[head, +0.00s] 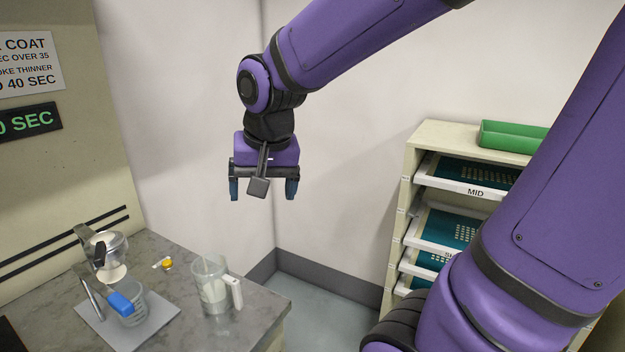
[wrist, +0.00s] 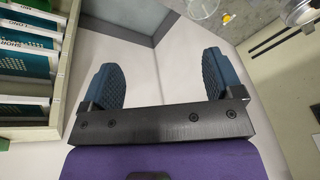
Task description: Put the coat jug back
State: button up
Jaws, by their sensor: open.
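A clear jug (head: 211,288) with a white handle and pale contents stands upright on the grey counter (head: 190,250), near its right edge. No label shows which one is the coat jug. My gripper (head: 263,190) is open and empty, pointing down, high above and right of the jugs. Its spread fingers show in the wrist view (wrist: 160,72), with a clear vessel (wrist: 202,8) partly cut off at the top.
A small yellow item (head: 167,265) lies between the vessels. A shelf rack (head: 408,190) with teal screens stands at the right, a green tray (head: 513,137) on top. Wall signs (head: 28,60) hang at the left. Air around my gripper is free, with walls behind.

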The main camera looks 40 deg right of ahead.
jog(key=s+r+n+t, duration=0.1)
jog(key=s+r+n, duration=0.1)
jog(key=s, duration=0.3)
jog(key=s+d+r+n+t, duration=0.1)
jog(key=s+r+n, duration=0.1)
jog(key=s, duration=0.3)
jog(key=shift+s+d+r+n, duration=0.25)
jog(key=shift+s+n, duration=0.15)
jog(key=shift+n, duration=0.5)
jog(key=shift+c, duration=0.5)
